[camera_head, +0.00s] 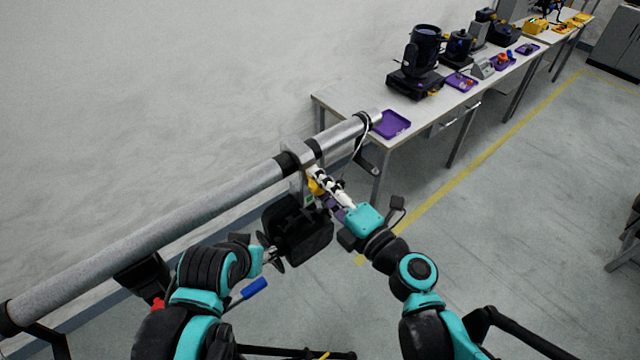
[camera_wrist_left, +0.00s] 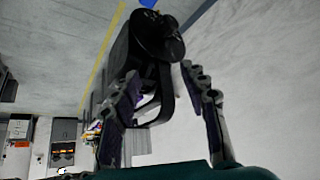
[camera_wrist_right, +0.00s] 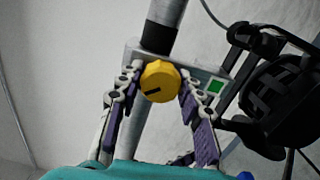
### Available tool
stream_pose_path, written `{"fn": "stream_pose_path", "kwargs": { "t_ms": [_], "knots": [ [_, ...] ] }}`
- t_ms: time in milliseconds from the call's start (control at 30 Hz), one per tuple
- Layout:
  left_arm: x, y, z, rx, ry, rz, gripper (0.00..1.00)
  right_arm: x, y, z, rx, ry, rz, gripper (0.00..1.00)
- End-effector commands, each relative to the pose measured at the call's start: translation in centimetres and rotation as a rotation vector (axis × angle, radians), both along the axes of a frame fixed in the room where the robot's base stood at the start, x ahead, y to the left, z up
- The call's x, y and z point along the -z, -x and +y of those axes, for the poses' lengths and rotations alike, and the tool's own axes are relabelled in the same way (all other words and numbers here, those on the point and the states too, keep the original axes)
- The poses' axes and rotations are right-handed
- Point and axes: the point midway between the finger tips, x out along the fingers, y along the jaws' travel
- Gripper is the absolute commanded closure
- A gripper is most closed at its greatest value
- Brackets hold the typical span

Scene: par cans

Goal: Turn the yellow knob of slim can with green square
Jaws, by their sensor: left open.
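The black slim can (camera_head: 300,232) hangs from the grey pipe by a grey clamp. The yellow knob (camera_wrist_right: 160,81), with a dark slot mark, sits on the clamp, and the green square (camera_wrist_right: 215,86) is to its right in the right wrist view. My right gripper (camera_wrist_right: 160,76) has one finger on each side of the knob, tips very near its edges; I cannot tell if they touch. In the head view my right gripper (camera_head: 318,178) partly covers the knob. My left gripper (camera_wrist_left: 163,80) is open beside the black can (camera_wrist_left: 155,38), its fingers apart near the can's black bracket.
The grey pipe (camera_head: 215,197) runs along the wall. Another black lamp (camera_head: 143,277) hangs further left on it. A table (camera_head: 350,98) with a purple tray (camera_head: 391,124) and a large black lamp (camera_head: 424,50) stands behind.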

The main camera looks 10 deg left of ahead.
Motion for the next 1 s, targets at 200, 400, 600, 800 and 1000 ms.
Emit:
{"fn": "stream_pose_path", "kwargs": {
  "t_ms": [200,400,600,800,1000],
  "knots": [
    [0.0,0.0,0.0,0.000,0.000,0.000,0.56,0.0,0.0,0.0,0.000,0.001,-0.001,0.44],
    [0.0,0.0,0.0,0.000,0.000,0.000,0.56,0.0,0.2,-0.2,0.001,0.001,-0.001,0.44],
    [0.0,0.0,0.0,0.000,0.000,0.000,0.56,0.1,2.0,-2.0,0.004,0.000,-0.004,0.44],
    [0.0,0.0,0.0,0.000,0.000,0.000,0.56,0.2,4.1,-4.0,0.006,0.000,-0.008,0.44],
    [0.0,0.0,0.0,0.000,0.000,0.000,0.56,0.2,5.2,-5.0,0.004,0.000,-0.010,0.44]
  ]
}}
